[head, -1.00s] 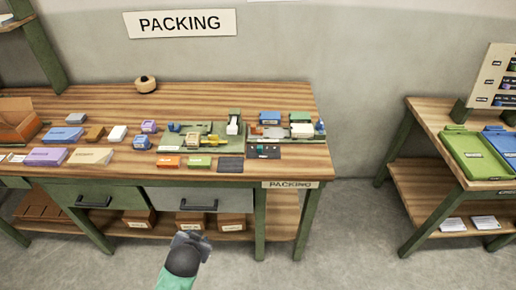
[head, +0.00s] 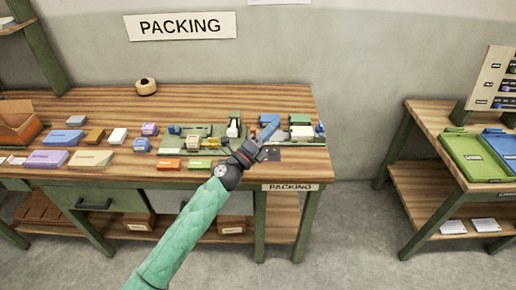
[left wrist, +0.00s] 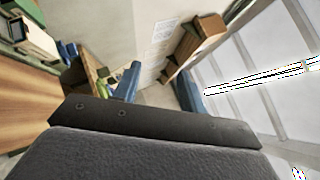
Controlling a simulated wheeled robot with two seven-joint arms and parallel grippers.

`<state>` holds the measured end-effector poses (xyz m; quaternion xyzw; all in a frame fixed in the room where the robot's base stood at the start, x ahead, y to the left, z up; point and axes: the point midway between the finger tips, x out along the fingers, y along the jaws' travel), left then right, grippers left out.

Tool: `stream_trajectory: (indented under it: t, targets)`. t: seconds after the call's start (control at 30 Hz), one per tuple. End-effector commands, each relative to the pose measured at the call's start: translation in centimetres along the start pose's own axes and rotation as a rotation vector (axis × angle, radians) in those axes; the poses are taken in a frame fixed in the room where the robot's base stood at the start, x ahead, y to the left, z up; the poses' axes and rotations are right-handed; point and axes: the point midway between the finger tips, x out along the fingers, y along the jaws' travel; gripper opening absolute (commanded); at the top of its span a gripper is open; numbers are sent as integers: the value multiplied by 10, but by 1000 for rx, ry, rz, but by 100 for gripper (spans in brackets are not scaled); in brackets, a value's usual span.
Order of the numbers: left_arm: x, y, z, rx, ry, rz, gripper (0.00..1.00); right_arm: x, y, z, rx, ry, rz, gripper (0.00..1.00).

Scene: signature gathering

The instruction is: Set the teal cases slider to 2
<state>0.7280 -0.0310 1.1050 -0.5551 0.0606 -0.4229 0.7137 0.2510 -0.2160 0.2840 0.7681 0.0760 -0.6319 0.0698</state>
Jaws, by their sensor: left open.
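My left gripper (head: 268,130) is over the right part of the packing bench (head: 300,165); its blue fingers point away from me and to the right. It is open, and nothing shows between the fingers in the left wrist view (left wrist: 158,90). A dark piece (head: 273,155) shows just below the gripper, probably part of the small dark panel seen there earlier. The teal cases slider cannot be made out; my gripper covers most of that spot. I cannot tell whether the fingers touch anything. My right gripper is not in view.
A green board (head: 197,130) with small tools lies left of my gripper. Orange (head: 169,164) and green (head: 200,164) blocks lie near the front edge. A tape roll (head: 146,87) stands at the back. A second table (head: 432,110) with green and blue trays is right, across open floor.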

Motion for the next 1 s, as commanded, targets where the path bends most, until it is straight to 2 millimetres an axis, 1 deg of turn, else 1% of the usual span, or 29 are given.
stream_trajectory:
  t: [0.03,0.1,0.2,0.33,0.4,0.47,0.57,0.63,0.7,0.77,0.8,0.9,1.0]
  targets:
    - [13,0,-7,80,83,-21,42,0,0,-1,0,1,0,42]
    - [26,3,-20,195,206,-47,42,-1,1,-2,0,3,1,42]
    - [39,13,-38,355,388,-75,42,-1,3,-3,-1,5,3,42]
    - [46,36,-53,555,632,-91,42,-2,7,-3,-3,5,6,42]
    - [46,52,-56,657,765,-91,42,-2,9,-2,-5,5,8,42]
    - [44,66,-55,741,882,-85,42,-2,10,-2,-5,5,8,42]
    - [37,92,-44,870,1080,-62,42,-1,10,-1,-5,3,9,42]
    - [30,110,-30,951,1220,-35,42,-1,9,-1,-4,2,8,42]
    - [22,126,-12,1022,1358,0,42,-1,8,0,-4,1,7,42]
    - [14,138,6,1070,1469,35,42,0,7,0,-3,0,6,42]
    - [9,145,18,1095,1535,59,42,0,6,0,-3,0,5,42]
    - [-2,156,45,1137,1672,113,42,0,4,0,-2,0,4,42]
    - [-8,161,64,1157,1758,153,42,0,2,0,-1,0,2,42]
